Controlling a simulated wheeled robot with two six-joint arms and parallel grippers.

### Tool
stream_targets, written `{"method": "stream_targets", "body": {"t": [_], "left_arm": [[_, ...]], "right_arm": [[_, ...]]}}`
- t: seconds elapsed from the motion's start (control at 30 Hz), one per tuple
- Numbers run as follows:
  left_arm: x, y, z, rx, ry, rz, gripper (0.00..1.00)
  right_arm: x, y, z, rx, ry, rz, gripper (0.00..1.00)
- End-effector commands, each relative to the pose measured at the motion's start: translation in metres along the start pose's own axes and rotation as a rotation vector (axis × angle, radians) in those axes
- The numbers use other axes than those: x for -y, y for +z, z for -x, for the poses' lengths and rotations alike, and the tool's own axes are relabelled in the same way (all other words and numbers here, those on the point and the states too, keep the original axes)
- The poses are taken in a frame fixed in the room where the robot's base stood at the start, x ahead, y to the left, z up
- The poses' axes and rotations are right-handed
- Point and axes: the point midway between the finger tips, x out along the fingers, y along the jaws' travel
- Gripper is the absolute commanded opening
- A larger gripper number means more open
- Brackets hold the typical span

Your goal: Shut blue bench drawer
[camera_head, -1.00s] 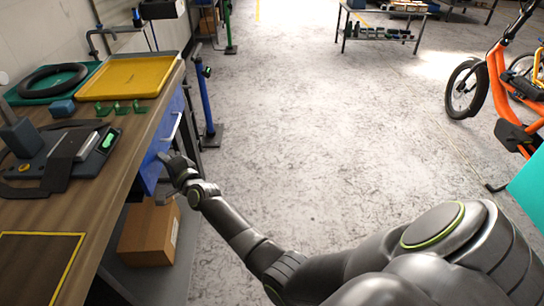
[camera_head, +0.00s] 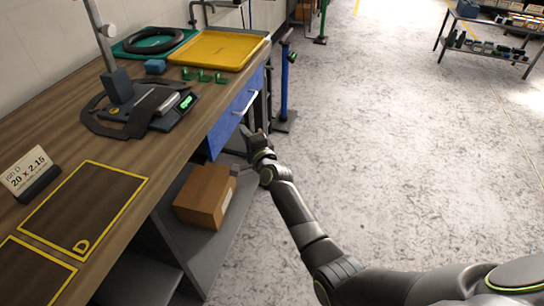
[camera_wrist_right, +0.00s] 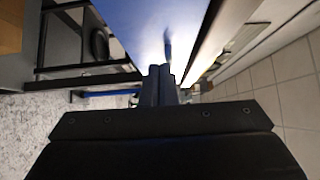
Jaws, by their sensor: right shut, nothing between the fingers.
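The blue bench drawer (camera_head: 226,122) is under the right edge of the wooden bench, its front facing the aisle, with a pale bar handle (camera_head: 246,103). Its front looks close to the bench edge; I cannot tell whether a small gap remains. My right gripper (camera_head: 246,131) is shut and empty, at the drawer front just below the handle. In the right wrist view, the shut fingertips (camera_wrist_right: 160,70) point at the blue drawer face (camera_wrist_right: 140,22), touching or very near it. My left gripper is not in view.
The bench top (camera_head: 75,122) holds a yellow tray (camera_head: 218,50), a black ring on a green tray, and a scale (camera_head: 172,108). A cardboard box (camera_head: 205,195) sits on the shelf below. A blue stand (camera_head: 284,85) is just beyond the drawer. The aisle floor at right is clear.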

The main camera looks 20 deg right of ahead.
Motion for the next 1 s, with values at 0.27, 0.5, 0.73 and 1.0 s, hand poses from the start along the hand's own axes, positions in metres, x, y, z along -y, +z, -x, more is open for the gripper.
{"method": "stream_targets", "body": {"t": [0.27,0.5,0.73,1.0], "left_arm": [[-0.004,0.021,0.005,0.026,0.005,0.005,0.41],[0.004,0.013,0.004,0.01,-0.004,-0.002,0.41],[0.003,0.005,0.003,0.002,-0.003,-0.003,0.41],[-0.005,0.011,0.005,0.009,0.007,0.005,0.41]], "right_arm": [[-0.002,0.0,0.034,-0.002,0.003,-0.001,0.0],[-0.003,-0.001,0.071,-0.003,0.004,-0.001,0.0],[-0.002,-0.001,0.093,-0.002,0.004,0.0,0.0],[-0.004,-0.001,0.099,-0.002,0.01,0.007,0.0]]}}
